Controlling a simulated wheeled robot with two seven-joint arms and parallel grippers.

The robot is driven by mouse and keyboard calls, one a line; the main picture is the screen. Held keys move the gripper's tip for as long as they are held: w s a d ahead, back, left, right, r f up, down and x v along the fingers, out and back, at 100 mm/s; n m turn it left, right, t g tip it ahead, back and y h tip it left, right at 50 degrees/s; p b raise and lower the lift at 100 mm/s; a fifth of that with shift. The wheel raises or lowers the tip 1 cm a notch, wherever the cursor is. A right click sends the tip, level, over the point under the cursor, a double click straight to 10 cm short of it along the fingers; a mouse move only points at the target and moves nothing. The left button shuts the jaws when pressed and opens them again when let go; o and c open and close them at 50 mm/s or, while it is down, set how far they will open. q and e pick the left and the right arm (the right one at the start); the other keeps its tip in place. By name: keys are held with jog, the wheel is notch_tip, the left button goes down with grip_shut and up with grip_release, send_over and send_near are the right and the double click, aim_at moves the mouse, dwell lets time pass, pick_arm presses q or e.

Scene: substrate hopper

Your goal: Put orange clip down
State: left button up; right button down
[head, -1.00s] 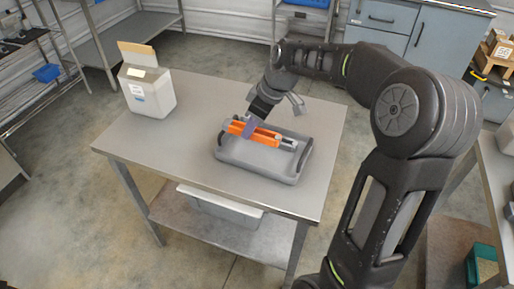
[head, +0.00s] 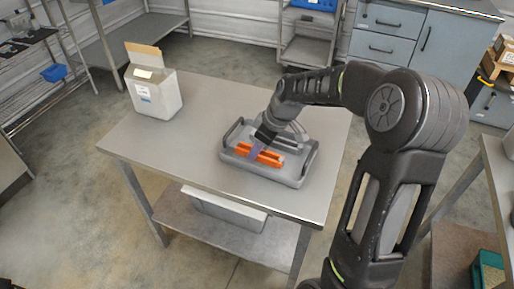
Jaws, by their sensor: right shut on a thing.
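The orange clip (head: 260,154) is a long orange piece in the grey tray (head: 268,174) on the metal table. My right gripper (head: 257,150) reaches down into the tray from above and is shut on the clip. The clip looks low, at or near the tray floor; I cannot tell whether it touches it. Grey parts (head: 285,141) lie beside it in the tray, partly behind my arm. My left gripper is not in view.
A white box (head: 154,93) with an open flap stands at the table's far left. The metal table (head: 200,135) is bare between the box and the tray. A lower shelf (head: 180,214) holds a pale bin.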

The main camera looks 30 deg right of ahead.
jog(key=shift+f, duration=0.15)
jog(key=c, duration=1.1)
grip_release()
jog(key=shift+r, duration=0.2)
jog(key=v, duration=1.2)
